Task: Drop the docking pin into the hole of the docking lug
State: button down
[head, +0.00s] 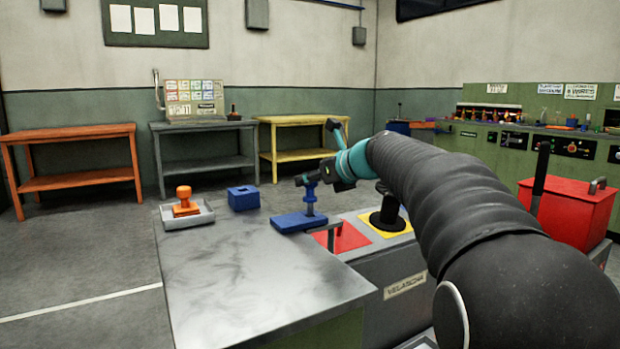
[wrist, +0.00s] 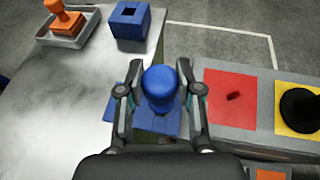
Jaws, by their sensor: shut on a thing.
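My gripper (head: 307,181) is shut on a blue pin (head: 310,197), taken as the docking pin, which is upright. In the wrist view, its round blue top (wrist: 159,82) sits between my two fingers. Below it lies a flat blue plate (head: 290,222) on the bench's right edge; it also shows in the wrist view (wrist: 121,117). The pin's lower end meets the plate in the head view; whether it touches is unclear. The plate's middle is hidden by the pin and fingers. A blue block (head: 243,198) with a dark square hole stands farther back. I cannot tell which is the docking lug.
An orange stamp-like object (head: 184,203) stands in a grey tray (head: 203,215) at the bench's back left. The grey bench top (head: 250,275) is clear in front. Right of the plate are a red panel (head: 343,238) and a black lever (head: 388,212) on a yellow panel.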

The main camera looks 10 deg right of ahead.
aim_at(313, 192)
jog(key=shift+f+b, duration=1)
jog(key=shift+f, duration=0.75)
jog(key=c, duration=0.7)
grip_release()
jog(key=v, duration=1.2)
jog(key=shift+s+a, duration=0.1)
